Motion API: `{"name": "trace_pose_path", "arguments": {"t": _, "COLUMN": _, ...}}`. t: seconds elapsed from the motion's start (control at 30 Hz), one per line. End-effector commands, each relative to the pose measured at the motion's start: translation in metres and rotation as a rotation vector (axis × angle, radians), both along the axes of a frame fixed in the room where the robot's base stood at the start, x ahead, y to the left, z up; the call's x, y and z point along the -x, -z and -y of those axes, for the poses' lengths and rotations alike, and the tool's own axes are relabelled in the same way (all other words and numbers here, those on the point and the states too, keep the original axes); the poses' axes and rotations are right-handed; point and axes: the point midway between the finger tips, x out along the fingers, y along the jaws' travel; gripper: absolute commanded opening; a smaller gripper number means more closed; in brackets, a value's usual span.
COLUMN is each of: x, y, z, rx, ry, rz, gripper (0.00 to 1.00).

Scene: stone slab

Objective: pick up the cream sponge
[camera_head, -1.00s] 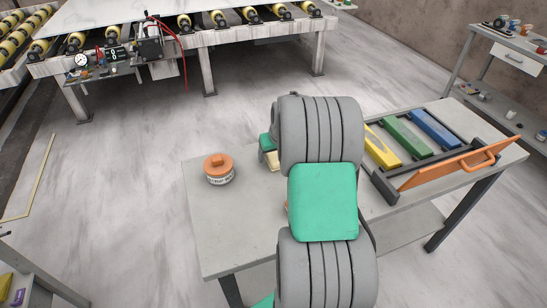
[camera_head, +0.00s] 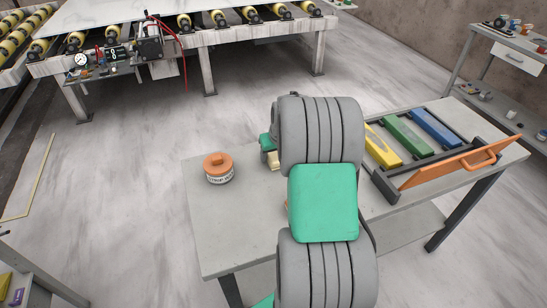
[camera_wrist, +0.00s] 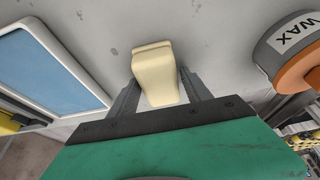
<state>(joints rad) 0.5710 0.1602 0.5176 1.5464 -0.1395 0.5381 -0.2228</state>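The cream sponge (camera_wrist: 155,70) shows in the wrist view as a pale block between the two fingers of my gripper (camera_wrist: 162,82). The fingers are spread to its left and right, with narrow gaps beside its near end; contact at the tips is unclear. In the head view only a small part of the sponge (camera_head: 273,160) shows at the left of my grey arm, just under the green hand (camera_head: 265,143). My arm hides the fingers there.
The grey table (camera_head: 225,235) carries an orange-lidded wax tin (camera_head: 219,168) left of my gripper. The table's left front is clear.

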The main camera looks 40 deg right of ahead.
Motion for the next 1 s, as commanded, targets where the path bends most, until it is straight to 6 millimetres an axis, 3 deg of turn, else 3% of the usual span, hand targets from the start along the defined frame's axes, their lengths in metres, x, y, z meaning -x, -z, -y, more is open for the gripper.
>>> {"name": "trace_pose_path", "arguments": {"t": 0.6, "x": 0.0, "y": 0.0, "z": 0.0, "rx": 0.0, "ry": 0.0, "rz": 0.0, "gripper": 0.07}}
{"name": "trace_pose_path", "arguments": {"t": 1.0, "x": -0.001, "y": -0.012, "z": 0.0, "rx": 0.002, "ry": 0.0, "rz": 0.003, "gripper": 0.06}}
